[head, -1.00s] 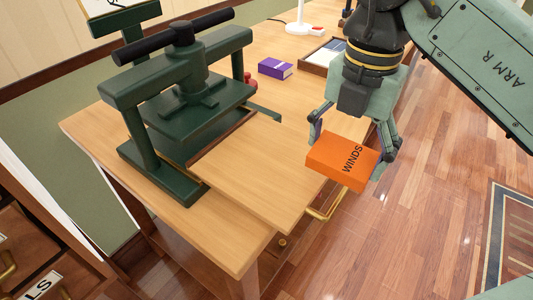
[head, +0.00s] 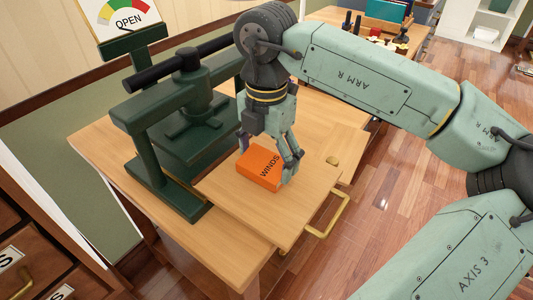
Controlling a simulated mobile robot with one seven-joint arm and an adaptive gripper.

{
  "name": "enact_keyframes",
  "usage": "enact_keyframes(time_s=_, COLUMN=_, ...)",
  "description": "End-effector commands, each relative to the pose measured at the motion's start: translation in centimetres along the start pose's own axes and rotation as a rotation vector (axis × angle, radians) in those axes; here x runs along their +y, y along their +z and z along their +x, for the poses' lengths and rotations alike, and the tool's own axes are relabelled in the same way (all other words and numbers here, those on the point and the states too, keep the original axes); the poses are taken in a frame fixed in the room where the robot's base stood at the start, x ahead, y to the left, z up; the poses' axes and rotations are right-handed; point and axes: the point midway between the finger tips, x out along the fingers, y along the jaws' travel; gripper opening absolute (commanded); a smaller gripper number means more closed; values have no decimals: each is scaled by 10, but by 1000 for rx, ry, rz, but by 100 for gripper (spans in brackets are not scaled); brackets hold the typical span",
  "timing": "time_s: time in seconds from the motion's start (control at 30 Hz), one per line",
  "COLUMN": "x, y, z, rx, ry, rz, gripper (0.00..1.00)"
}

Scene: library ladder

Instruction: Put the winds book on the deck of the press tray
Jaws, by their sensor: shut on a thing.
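The orange book marked WINDS (head: 259,169) is held in my gripper (head: 266,160), which is shut on it. The book is over the wooden deck of the press tray (head: 270,218), toward its back half. It is at or just above the deck; I cannot tell if it touches. The tray sticks out in front of the dark green press (head: 185,120) and has a brass handle (head: 328,218) at its right edge. My gripper and arm hide part of the bench behind the book.
A gauge sign reading OPEN (head: 120,18) stands above the press. The press frame and its black bar (head: 165,70) rise close to the left of my gripper. The front of the deck is clear. Another table (head: 345,20) with several objects stands at the back.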

Motion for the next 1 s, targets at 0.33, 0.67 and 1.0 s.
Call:
enact_keyframes(time_s=0.33, x=0, y=0, z=6, rx=-2, ry=1, rz=1, gripper=50)
enact_keyframes(time_s=0.67, x=0, y=0, z=6, rx=-1, ry=1, rz=1, gripper=97)
enact_keyframes(time_s=1.0, x=0, y=0, z=6, rx=-1, ry=1, rz=1, gripper=100)
